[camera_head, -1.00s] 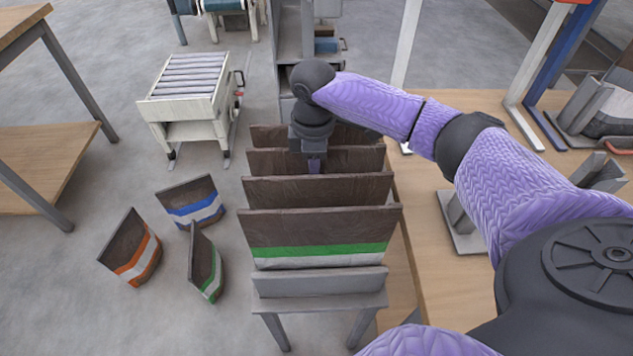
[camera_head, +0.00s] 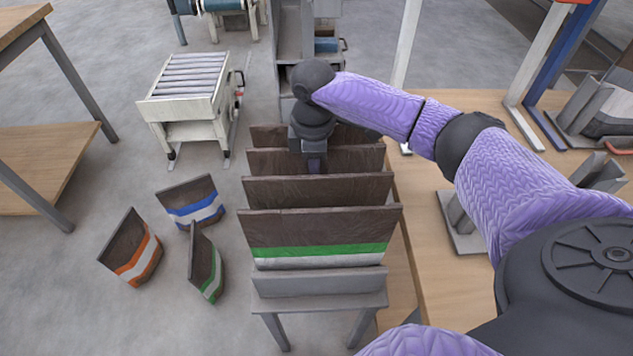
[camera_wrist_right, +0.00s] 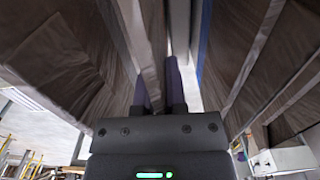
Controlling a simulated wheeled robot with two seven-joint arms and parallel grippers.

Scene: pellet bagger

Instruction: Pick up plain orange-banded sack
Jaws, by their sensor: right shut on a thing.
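Several brown sacks stand upright in a row in a rack (camera_head: 320,283). The front sack (camera_head: 320,233) has a green and white band; the bands of those behind it are hidden. My right gripper (camera_head: 315,166) is at the top edge of the second sack from the back (camera_head: 265,161), shut on it. The right wrist view shows the gripper's fingers (camera_wrist_right: 160,90) between brown sack walls (camera_wrist_right: 75,55). A sack with an orange and white band (camera_head: 140,262) stands on the floor at the left, apart from the gripper. My left gripper is not in view.
Blue-banded (camera_head: 195,208) and green-banded (camera_head: 207,268) sacks stand on the floor left of the rack. A roller conveyor (camera_head: 190,85) stands beyond them. A wooden table (camera_head: 455,290) lies close along the rack's right side.

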